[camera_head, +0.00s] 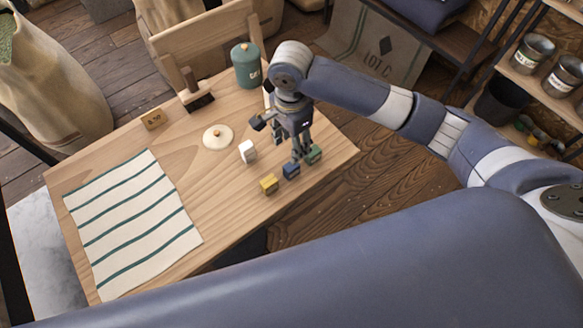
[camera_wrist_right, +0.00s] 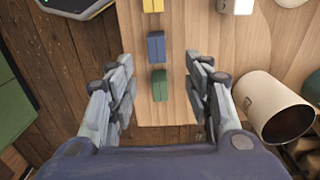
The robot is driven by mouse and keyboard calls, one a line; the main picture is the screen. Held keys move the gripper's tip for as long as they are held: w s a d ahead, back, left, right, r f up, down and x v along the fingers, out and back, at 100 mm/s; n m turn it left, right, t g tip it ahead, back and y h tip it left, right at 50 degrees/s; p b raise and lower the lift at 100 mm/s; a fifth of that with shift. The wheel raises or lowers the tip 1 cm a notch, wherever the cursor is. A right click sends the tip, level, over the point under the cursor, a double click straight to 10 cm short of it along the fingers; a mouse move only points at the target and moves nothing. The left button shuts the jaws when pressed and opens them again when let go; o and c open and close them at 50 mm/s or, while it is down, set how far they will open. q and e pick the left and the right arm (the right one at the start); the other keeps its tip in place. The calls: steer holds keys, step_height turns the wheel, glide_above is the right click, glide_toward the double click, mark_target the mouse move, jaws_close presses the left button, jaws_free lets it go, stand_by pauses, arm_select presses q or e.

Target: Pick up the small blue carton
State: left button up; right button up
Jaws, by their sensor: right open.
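The small blue carton (camera_head: 292,171) stands on the wooden table near its front right edge, in a row between a yellow carton (camera_head: 269,184) and a green carton (camera_head: 313,155). In the right wrist view the blue carton (camera_wrist_right: 156,47) lies between the lines of the fingers, just beyond the fingertips, with the green carton (camera_wrist_right: 159,85) nearer to the palm. My right gripper (camera_head: 287,146) is open and empty, above the table by the cartons; it also shows in the wrist view (camera_wrist_right: 158,66). My left gripper is not in view.
A cream open container (camera_wrist_right: 275,108) is close to the right finger in the wrist view. A teal canister (camera_head: 246,66) stands behind. A striped cloth (camera_head: 133,222) covers the table's left.

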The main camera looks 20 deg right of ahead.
mark_target(292, 165)
step_height(292, 165, down, 5)
steer(key=shift+f, duration=0.15)
steer(key=shift+s+f+p, duration=0.15)
steer(key=shift+f+p, duration=0.05)
steer(key=shift+f, duration=1.1)
steer(key=shift+s+f+p, duration=0.15)
steer(key=shift+f+p, duration=0.05)
steer(key=shift+f, duration=1.1)
steer(key=c, duration=1)
